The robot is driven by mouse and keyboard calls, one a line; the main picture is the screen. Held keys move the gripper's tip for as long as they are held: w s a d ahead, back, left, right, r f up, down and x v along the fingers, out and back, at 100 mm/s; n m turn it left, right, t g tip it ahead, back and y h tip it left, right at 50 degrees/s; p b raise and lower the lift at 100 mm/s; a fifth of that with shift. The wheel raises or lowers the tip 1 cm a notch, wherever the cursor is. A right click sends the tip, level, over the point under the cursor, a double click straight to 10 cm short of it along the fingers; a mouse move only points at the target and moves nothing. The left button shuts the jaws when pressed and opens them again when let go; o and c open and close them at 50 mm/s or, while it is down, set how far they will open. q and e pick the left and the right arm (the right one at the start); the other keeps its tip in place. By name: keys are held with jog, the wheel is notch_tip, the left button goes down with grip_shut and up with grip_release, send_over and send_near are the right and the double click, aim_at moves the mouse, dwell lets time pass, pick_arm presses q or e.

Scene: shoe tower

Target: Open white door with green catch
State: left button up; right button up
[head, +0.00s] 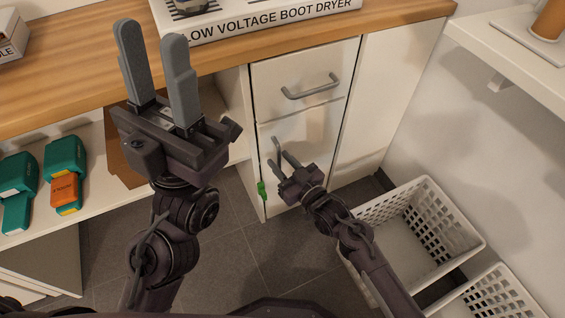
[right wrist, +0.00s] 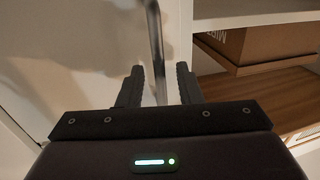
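The white door (head: 309,137) is the lower front of the cabinet and looks closed. A green catch (head: 262,190) sits low at its left edge. A grey vertical handle (head: 277,146) is on the door's left side. My right gripper (head: 281,162) is at this handle with its fingers open. In the right wrist view the handle bar (right wrist: 156,45) runs between the two open fingers (right wrist: 158,88), with gaps on both sides. The handle's lower part is hidden by the gripper. My left gripper (head: 155,65) is open and empty, raised before the counter, fingers up.
A drawer (head: 299,80) with a grey handle is above the door. White perforated baskets (head: 433,215) stand on the floor at the right. A wooden counter (head: 60,72) carries a boot dryer box (head: 255,18). Grey floor before the door is partly free.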

grip_shut()
jog(key=shift+d, duration=0.1)
